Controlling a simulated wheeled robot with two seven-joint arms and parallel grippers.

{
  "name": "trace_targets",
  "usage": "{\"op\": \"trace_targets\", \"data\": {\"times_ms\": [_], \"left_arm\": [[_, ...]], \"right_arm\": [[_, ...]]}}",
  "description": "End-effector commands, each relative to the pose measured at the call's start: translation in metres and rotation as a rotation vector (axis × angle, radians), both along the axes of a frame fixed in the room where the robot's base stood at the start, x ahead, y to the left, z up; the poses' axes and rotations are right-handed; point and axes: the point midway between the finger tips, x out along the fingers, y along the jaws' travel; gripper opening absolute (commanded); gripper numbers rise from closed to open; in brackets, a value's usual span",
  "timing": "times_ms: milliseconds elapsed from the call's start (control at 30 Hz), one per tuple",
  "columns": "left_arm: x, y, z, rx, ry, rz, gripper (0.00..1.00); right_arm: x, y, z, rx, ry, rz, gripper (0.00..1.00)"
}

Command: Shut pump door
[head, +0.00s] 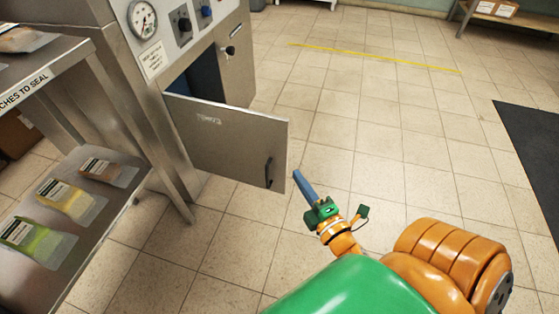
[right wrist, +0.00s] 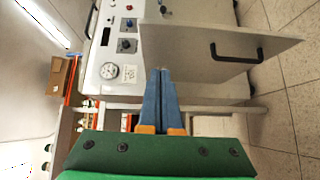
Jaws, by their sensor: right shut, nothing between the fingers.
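The pump door (head: 225,143) is a flat grey metal panel on the lower front of the machine. It stands wide open, swung out from a dark opening (head: 203,75). Its black handle (head: 269,172) is near the free edge. My right gripper (head: 298,175) has blue fingers, shut and empty, just right of that free edge; I see no clear contact. The right wrist view shows the fingers (right wrist: 160,73) together, with the door (right wrist: 265,48) and its handle (right wrist: 232,54) to their right. My left gripper is not in view.
The machine (head: 130,50) carries a gauge (head: 142,20) and knobs. At left, a metal shelf (head: 45,272) holds several pouches (head: 66,200). The tiled floor right of the door is clear, with a yellow line (head: 370,57) and a dark mat (head: 535,150) farther off.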

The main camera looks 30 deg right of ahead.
Motion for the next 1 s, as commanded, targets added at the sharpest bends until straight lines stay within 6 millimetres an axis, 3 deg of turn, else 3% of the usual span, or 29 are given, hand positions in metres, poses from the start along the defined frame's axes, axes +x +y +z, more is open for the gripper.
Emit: {"op": "trace_targets", "data": {"times_ms": [167, 600, 800, 1000], "left_arm": [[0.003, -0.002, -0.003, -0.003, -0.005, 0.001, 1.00], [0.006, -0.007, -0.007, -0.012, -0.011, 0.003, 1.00], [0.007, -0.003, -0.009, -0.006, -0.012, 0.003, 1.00], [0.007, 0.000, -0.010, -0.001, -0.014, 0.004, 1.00]], "right_arm": [[0.009, -0.002, 0.009, -0.052, -0.027, 0.006, 0.00], [0.101, -0.014, 0.009, -0.047, -0.027, 0.005, 0.00], [0.119, -0.038, 0.009, -0.048, -0.024, 0.005, 0.00], [0.124, -0.045, 0.009, -0.044, -0.024, 0.004, 0.00]]}}
